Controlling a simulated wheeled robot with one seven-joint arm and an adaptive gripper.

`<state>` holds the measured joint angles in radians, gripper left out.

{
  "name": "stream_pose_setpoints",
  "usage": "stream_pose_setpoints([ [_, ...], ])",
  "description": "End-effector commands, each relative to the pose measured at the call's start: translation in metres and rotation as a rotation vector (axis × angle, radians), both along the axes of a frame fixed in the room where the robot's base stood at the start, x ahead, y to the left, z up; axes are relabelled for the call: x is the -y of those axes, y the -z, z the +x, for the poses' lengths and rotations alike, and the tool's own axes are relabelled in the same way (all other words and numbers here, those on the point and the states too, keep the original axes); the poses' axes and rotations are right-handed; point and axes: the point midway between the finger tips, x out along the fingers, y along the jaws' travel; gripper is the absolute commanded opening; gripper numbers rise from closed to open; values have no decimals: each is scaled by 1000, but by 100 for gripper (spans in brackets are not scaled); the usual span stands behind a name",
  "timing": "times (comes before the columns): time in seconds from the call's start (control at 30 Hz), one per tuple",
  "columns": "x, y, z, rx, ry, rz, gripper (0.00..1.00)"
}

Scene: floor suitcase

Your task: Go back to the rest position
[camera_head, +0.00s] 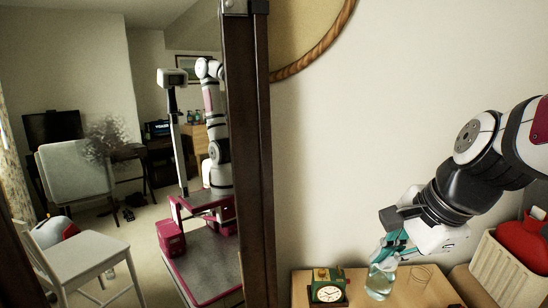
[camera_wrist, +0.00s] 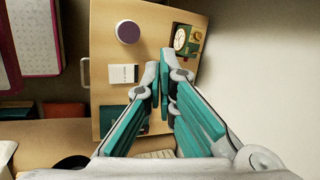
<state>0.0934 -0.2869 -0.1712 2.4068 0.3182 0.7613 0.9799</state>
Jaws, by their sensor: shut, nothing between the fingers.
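My gripper (camera_head: 384,262) is at the right of the head view, pointing down over a wooden cabinet top (camera_head: 428,292). Its teal fingers are closed together with nothing between them. In the wrist view the fingers (camera_wrist: 160,68) meet at their tips above the wooden top. In the head view a clear glass jar (camera_head: 380,283) appears just below the fingertips; I cannot tell whether they touch. A green clock (camera_head: 328,287) stands to its left and also shows in the wrist view (camera_wrist: 181,38).
A dark-framed mirror (camera_head: 247,150) fills the left and reflects the room and my body. A cream basket (camera_head: 508,270) holding a red object (camera_head: 522,243) is at the right. The wrist view shows a purple round object (camera_wrist: 128,32) and a white box (camera_wrist: 123,73).

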Motion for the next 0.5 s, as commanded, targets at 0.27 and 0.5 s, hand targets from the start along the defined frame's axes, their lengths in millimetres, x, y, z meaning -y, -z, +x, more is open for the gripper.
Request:
stream_pose_setpoints([
  [0.27, -35, -20, -104, 15, -809, -274, 0],
  [0.5, -33, -20, -162, -17, -1241, -432, 0],
])
